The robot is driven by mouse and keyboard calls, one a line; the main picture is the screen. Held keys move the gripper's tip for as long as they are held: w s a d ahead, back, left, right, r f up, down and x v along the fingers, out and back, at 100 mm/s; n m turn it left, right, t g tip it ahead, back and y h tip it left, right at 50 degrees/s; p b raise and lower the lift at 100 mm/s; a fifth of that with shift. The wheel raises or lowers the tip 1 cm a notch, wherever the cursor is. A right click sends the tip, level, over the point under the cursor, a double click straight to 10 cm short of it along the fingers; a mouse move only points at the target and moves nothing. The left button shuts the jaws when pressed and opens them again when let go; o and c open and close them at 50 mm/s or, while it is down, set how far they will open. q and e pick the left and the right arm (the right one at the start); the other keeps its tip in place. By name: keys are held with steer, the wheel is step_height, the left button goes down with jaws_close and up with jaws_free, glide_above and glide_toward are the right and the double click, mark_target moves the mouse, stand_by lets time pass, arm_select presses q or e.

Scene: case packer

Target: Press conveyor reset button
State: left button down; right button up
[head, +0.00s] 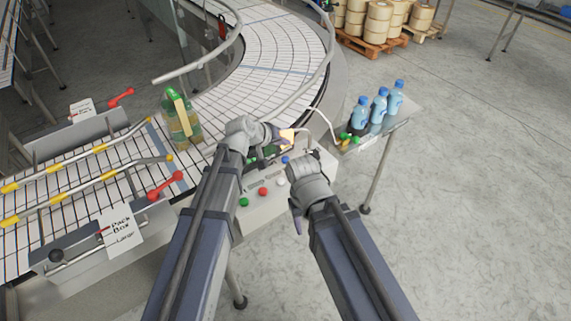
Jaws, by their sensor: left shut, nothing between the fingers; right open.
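A pale control box (262,211) stands beside the curved conveyor. Its front carries a green button (244,202), a red button (263,191), a white button (281,181) and a blue button (285,160). A small lit orange-yellow part (287,136) glows at the tip of my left gripper. I cannot read any label, so which button is the reset is unclear. My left gripper (273,133) is shut and empty above the box, at the lit part; whether they touch is unclear. My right gripper (297,214) is open and empty, just right of the box. My arms hide part of the box.
The conveyor (283,50) curves behind the box, with a metal guide rail. Several blue bottles (379,106) stand on a side shelf at right. A "Pack Box Large" sign (121,231) hangs at left.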

mark_target(284, 161)
arm_select(q)
steer(key=shift+f+b, duration=1.7)
steer(key=shift+f, duration=0.55)
arm_select(e)
steer(key=shift+f, duration=2.3)
arm_select(q)
steer(key=shift+f+b, duration=0.4)
arm_select(e)
steer(key=shift+f, duration=0.4)
arm_select(q)
steer(key=shift+f+b, duration=0.5)
steer(key=shift+f, duration=0.05)
arm_select(e)
steer(key=shift+f, duration=0.5)
arm_select(q)
steer(key=shift+r, duration=0.1)
arm_select(e)
steer(key=shift+r, duration=0.1)
arm_select(q)
steer(key=shift+r+p, duration=0.9)
steer(key=shift+p, duration=0.05)
arm_select(e)
steer(key=shift+r, duration=0.85)
arm_select(q)
step_height(284, 161, up, 5)
steer(key=p, duration=0.5)
arm_select(e)
step_height(284, 161, up, 5)
steer(key=shift+r, duration=0.1)
